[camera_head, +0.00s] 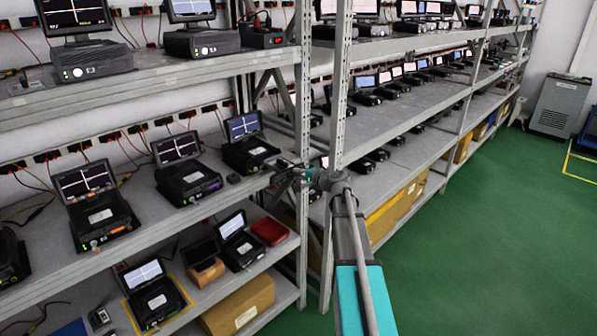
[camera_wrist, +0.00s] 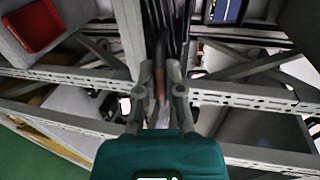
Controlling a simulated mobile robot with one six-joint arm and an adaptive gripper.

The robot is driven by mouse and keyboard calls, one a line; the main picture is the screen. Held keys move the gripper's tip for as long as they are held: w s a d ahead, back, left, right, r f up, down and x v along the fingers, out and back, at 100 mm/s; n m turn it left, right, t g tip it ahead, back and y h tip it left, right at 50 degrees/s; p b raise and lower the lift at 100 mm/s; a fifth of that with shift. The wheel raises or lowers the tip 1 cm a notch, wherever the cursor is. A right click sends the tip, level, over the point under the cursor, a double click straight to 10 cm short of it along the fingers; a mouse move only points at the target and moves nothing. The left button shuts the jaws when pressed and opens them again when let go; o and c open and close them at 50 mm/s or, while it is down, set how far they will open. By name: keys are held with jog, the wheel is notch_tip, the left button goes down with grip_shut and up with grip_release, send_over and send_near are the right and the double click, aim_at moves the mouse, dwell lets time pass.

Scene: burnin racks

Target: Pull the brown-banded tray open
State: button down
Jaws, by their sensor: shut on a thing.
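In the head view my gripper (camera_head: 285,176) is at the front edge of the middle shelf, beside a black tray unit (camera_head: 247,153) with a raised screen. The front of that unit is partly hidden by my gripper, and I cannot make out its band there. In the wrist view my gripper (camera_wrist: 160,72) is shut on a narrow brown strip (camera_wrist: 160,84), which shows between the two fingers. I take this as the brown-banded tray's front, seen edge-on. How far the tray is out of its unit cannot be told.
A rack upright (camera_head: 340,100) stands just right of my gripper. A purple-banded unit (camera_head: 190,183) and an orange-banded unit (camera_head: 103,222) sit to the left. A red box (camera_head: 269,231) is on the shelf below. The green floor (camera_head: 470,240) at right is clear.

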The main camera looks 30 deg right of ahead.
jog(key=shift+s+d, duration=0.1)
jog(key=c, duration=0.7)
grip_release()
jog(key=shift+c, duration=0.2)
